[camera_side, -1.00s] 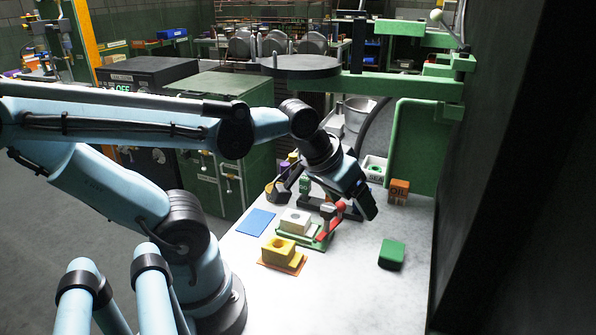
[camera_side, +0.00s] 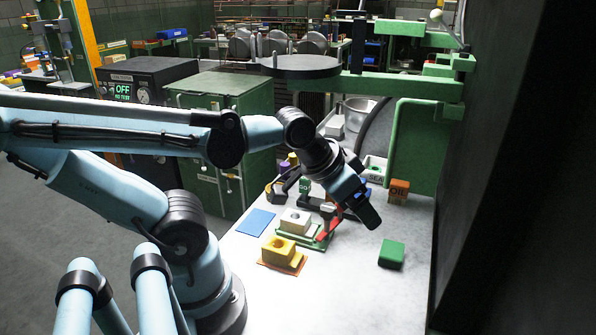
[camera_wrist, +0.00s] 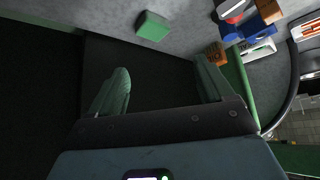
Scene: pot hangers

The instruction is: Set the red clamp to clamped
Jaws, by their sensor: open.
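The red clamp (camera_side: 328,226) shows in the side view at the right end of a green fixture (camera_side: 314,241) beside a white block (camera_side: 295,220). Its red arm leans up to the right, with its upper end close to my wrist in the picture. My gripper (camera_wrist: 160,72) is open and empty in the wrist view, its two green fingers wide apart. In the side view its fingertips are hard to make out. I cannot tell whether it touches the clamp. The clamp is not clearly identifiable in the wrist view.
A green block (camera_side: 392,254) lies to the right on the pale table. A yellow block (camera_side: 281,251) sits on an orange mat in front of the fixture. A blue mat (camera_side: 256,222) is at left. An orange OIL box (camera_side: 399,190) stands behind, near the dark wall at right.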

